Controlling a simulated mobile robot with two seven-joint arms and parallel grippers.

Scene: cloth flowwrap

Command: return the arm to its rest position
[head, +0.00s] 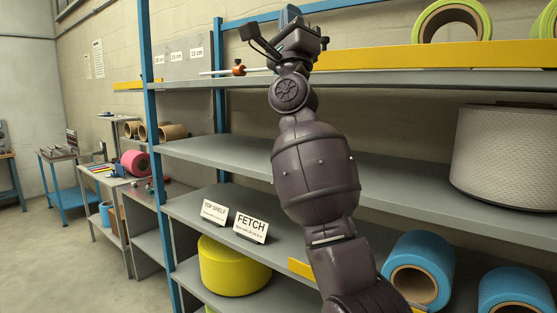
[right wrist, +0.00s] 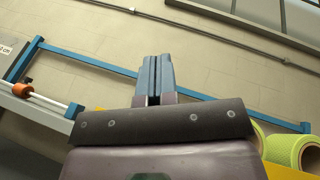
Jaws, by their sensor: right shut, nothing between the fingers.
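My right arm (head: 315,175) rises from the bottom of the head view, in front of the shelving. Its right gripper (head: 289,14) is at the top of that view, above the level of the upper shelf, pointing up. In the right wrist view the two blue-grey fingers of the gripper (right wrist: 155,78) are together, with nothing between them and bare wall behind. The gripper is shut and empty. My left gripper is not in view.
The shelving has a blue upright (head: 154,110) and a grey upper shelf (head: 400,82). A rod with an orange collar (head: 239,70) lies beside the gripper. Yellow-green rolls (head: 478,30) are at upper right, a large white roll (head: 505,155) below. Blue rolls (head: 445,255) sit lower right.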

